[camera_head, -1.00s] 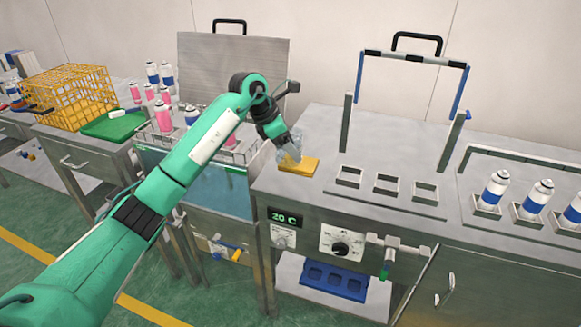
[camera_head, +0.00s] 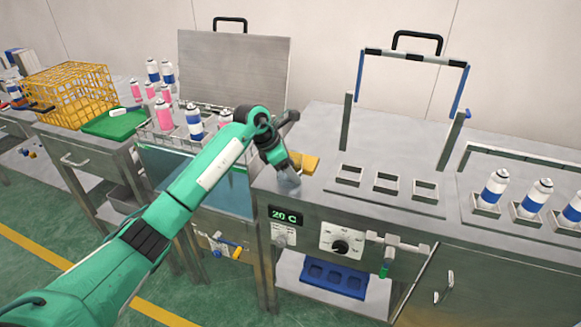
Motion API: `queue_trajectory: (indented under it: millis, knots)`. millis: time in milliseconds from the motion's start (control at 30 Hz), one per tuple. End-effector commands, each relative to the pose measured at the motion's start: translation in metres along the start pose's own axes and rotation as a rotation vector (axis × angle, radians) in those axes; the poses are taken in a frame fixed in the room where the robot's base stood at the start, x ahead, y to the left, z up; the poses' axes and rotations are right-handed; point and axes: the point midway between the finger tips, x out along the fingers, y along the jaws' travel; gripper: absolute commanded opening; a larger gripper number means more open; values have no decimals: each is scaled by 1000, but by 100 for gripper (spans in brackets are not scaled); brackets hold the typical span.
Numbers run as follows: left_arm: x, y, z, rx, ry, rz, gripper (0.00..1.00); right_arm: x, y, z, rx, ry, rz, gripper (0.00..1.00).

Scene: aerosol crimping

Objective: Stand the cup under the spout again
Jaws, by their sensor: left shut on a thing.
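The cup (camera_head: 289,181) is a small clear, bluish cup at the front left of the steel bench top. My left gripper (camera_head: 284,168) points down and is shut on it. I cannot tell whether the cup's base touches the bench or hangs just above it. The spout (camera_head: 385,269) is a tap with a green tip on the bench front, to the right of and lower than the cup. Below and left of the spout a blue tray (camera_head: 328,277) with square recesses lies on a low steel shelf (camera_head: 374,302). My right gripper is not in view.
A yellow sponge-like block (camera_head: 309,162) lies just behind the cup. Empty square holders (camera_head: 385,182) stand to the right, then several blue-and-white cans (camera_head: 496,188). A dial (camera_head: 341,246) and a 20 C display (camera_head: 286,216) are on the front panel. A water bath (camera_head: 217,190) is at left.

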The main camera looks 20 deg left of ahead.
Motion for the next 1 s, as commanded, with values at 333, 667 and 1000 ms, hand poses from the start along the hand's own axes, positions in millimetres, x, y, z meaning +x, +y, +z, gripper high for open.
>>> queue_trajectory:
  millis: [333,667,1000]
  knots:
    - [0,0,0,0,0,0,85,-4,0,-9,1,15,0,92]
    - [-27,2,0,1,0,5,85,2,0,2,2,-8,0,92]
    - [-98,1,1,1,-1,4,85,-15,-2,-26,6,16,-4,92]
